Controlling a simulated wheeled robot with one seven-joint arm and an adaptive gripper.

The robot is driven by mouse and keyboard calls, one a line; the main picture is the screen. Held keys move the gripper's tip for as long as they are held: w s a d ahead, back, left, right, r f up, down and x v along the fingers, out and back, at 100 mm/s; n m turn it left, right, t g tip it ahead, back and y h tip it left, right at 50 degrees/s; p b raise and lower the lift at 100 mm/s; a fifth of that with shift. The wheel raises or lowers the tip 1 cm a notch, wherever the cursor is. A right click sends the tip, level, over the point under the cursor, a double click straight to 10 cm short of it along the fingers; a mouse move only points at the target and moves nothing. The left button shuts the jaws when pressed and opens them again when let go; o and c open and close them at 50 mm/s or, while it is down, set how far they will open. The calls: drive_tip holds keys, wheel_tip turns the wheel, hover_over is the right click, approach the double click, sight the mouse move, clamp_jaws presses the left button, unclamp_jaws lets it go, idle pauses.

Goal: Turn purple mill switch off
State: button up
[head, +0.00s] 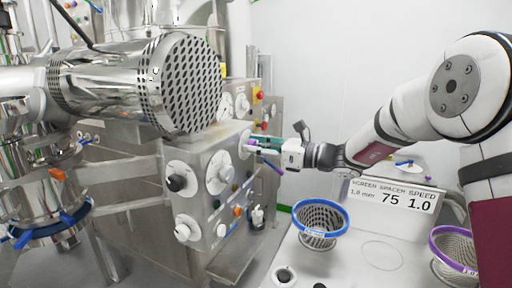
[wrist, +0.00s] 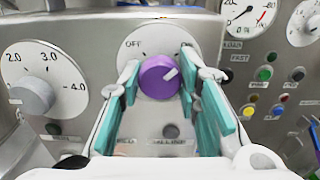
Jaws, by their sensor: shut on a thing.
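The purple mill switch (wrist: 158,77) is a round knob on the grey control panel, seen in the wrist view.
A numbered dial (wrist: 32,92) is left of the knob. Gauges (wrist: 248,14) and coloured buttons (wrist: 264,73) are on a panel to the right. A perforated steel drum (head: 185,85) overhangs the panel.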

drive_tip(key=shift+n, duration=0.3)
drive_tip(key=n+b, duration=1.6)
drive_tip(key=b, duration=0.1)
drive_tip(key=shift+f+n, duration=0.2)
drive_tip(key=shift+n, duration=0.2)
drive_tip(key=shift+r+n+b, duration=0.1)
drive_tip(key=shift+n+b, duration=0.2)
drive_tip(key=shift+b, duration=0.25)
drive_tip(key=o, duration=1.1)
drive_tip(key=shift+s, duration=0.1)
drive_tip(key=shift+o, duration=0.2)
drive_tip(key=v, duration=1.2)
